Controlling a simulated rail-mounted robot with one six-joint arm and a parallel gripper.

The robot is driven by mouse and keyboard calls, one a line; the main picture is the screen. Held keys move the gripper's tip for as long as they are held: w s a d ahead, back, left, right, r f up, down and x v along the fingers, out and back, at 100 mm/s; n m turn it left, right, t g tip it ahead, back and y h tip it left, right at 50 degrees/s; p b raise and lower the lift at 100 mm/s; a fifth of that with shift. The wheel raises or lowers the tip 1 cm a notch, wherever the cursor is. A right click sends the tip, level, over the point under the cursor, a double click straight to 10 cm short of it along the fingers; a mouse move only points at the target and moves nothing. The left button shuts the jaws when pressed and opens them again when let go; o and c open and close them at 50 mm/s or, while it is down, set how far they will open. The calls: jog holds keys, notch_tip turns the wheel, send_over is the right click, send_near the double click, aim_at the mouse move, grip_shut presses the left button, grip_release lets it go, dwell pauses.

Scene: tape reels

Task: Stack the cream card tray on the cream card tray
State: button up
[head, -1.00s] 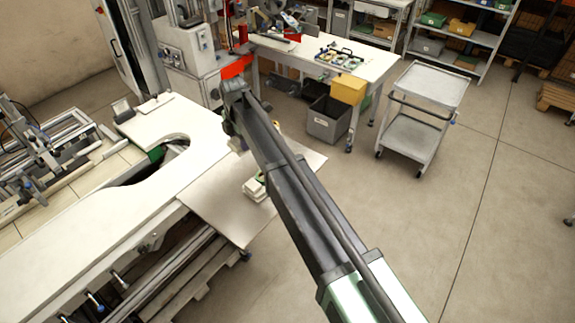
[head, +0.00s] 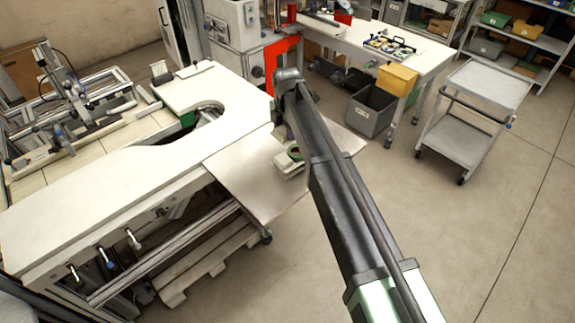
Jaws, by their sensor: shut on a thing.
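Cream card trays (head: 290,171) sit on the pale board at the front bench's right end, in the head view. They look like a low stack, partly hidden behind my arm. A green round thing (head: 295,153) rests on top of them. I cannot tell one tray's edge from another's at this size. My arm crosses the picture from the lower right up to its bent joint, just above and left of the trays. My gripper's jaws are hidden behind the arm, so I cannot see what they hold.
The pale board (head: 237,173) has bare room left of the trays. The white bench (head: 110,190) has a curved cut-out. Behind stand a red-orange frame (head: 272,62), a white worktable (head: 425,60), a yellow box (head: 397,78), a grey bin (head: 370,112) and a grey cart (head: 485,90).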

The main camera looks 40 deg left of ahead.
aim_at(286, 157)
notch_tip(286, 157, down, 10)
jog(key=b, duration=0.7)
jog(key=shift+f, duration=0.1)
jog(key=shift+r, duration=0.4)
jog(key=shift+f, duration=0.3)
jog(key=o, duration=1)
jog(key=shift+r, duration=0.1)
notch_tip(286, 157, up, 13)
jog(key=p, duration=1.2)
jog(key=shift+f, duration=0.25)
jog(key=shift+f, duration=0.1)
